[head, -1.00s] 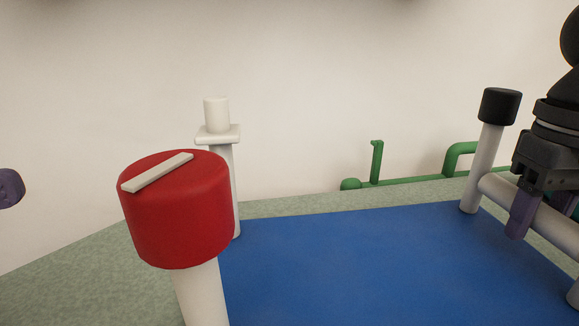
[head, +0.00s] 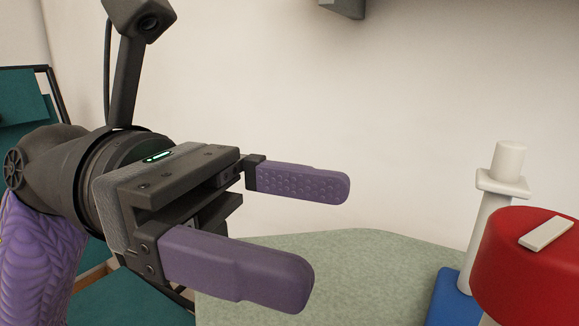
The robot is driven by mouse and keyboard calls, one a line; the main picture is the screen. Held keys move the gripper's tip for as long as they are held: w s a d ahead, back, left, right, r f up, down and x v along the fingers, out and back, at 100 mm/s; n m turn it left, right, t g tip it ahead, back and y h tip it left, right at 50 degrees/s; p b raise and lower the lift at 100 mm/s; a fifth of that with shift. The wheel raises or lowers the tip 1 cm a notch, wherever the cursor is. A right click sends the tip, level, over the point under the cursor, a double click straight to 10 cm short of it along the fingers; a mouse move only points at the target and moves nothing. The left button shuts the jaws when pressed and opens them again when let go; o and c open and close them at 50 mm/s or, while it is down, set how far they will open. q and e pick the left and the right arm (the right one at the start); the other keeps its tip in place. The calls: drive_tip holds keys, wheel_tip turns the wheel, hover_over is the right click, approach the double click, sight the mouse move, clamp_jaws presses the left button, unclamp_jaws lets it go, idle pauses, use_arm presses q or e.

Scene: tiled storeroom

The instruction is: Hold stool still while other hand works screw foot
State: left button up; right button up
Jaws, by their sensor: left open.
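My left gripper (head: 326,236) is large in the middle of the head view. Its two purple fingers are wide apart with nothing between them, and they point right, toward the stool. The gap between the fingers and the stool is clear. Of the stool, two upturned white legs show at the right edge. The nearer one carries a red foot (head: 522,270) with a pale bar on top, cut off by the frame. The farther leg (head: 487,225) ends in a white plate with a white cylinder (head: 507,160) on it. My right gripper is out of view.
A speckled grey-green tabletop (head: 350,262) lies under and beyond my left gripper, bare there. A blue surface (head: 449,300) shows at the stool legs. A plain pale wall stands behind, with a dark grey fixture (head: 343,7) at the top. Teal panels (head: 22,110) stand at the far left.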

use_arm(q)
wheel_tip(320, 180, up, 10)
drive_tip(key=s+p, duration=0.3)
drive_tip(key=p, duration=0.5)
drive_tip(key=shift+r+m, duration=0.2)
drive_tip(key=shift+m, duration=0.2)
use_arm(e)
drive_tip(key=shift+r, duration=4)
use_arm(q)
drive_tip(key=shift+p, duration=0.3)
